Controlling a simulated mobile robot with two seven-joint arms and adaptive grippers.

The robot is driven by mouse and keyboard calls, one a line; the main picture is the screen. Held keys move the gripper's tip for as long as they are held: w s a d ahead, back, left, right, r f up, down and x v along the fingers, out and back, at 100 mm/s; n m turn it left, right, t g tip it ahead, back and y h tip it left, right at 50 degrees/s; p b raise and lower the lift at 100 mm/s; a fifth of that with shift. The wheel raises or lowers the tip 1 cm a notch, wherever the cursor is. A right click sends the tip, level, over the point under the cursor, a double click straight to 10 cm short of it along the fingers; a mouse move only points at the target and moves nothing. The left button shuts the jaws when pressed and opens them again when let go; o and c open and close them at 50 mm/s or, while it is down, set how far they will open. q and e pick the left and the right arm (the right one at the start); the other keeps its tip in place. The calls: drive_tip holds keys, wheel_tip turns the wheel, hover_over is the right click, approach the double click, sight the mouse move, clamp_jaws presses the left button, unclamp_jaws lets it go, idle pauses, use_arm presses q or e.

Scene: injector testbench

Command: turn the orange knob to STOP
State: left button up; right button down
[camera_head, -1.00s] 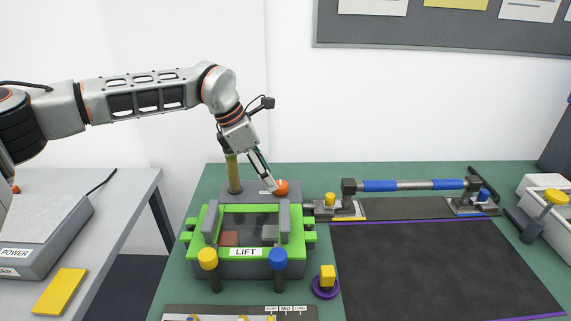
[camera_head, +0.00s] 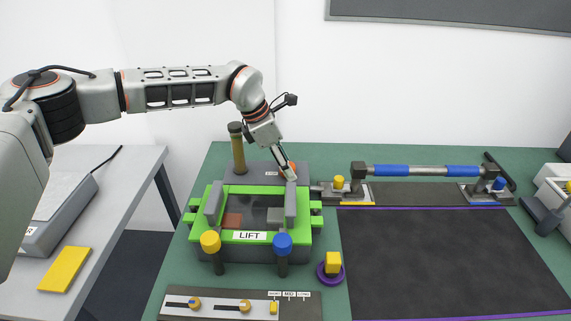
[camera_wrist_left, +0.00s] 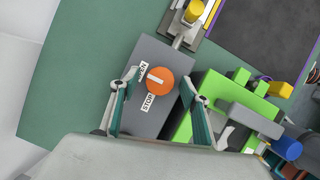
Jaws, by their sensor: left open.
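The orange knob (camera_wrist_left: 160,84) sits on a grey box (camera_wrist_left: 150,52) behind the green LIFT fixture (camera_head: 249,236). A STOP label (camera_wrist_left: 148,102) and a second label (camera_wrist_left: 142,71), hard to read, sit left of the knob. My left gripper (camera_wrist_left: 159,86) is open, with one finger on each side of the knob; I cannot tell whether they touch it. In the head view, the left gripper (camera_head: 288,172) hides most of the knob. My right gripper is in neither view.
A blue-handled bar (camera_head: 425,170) on clamps and a dark mat (camera_head: 450,245) lie to the right. A yellow button on a purple ring (camera_head: 331,264) stands in front. Yellow and blue posts flank the LIFT label.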

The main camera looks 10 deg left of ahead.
use_arm(q)
drive_tip(key=c, duration=1.1)
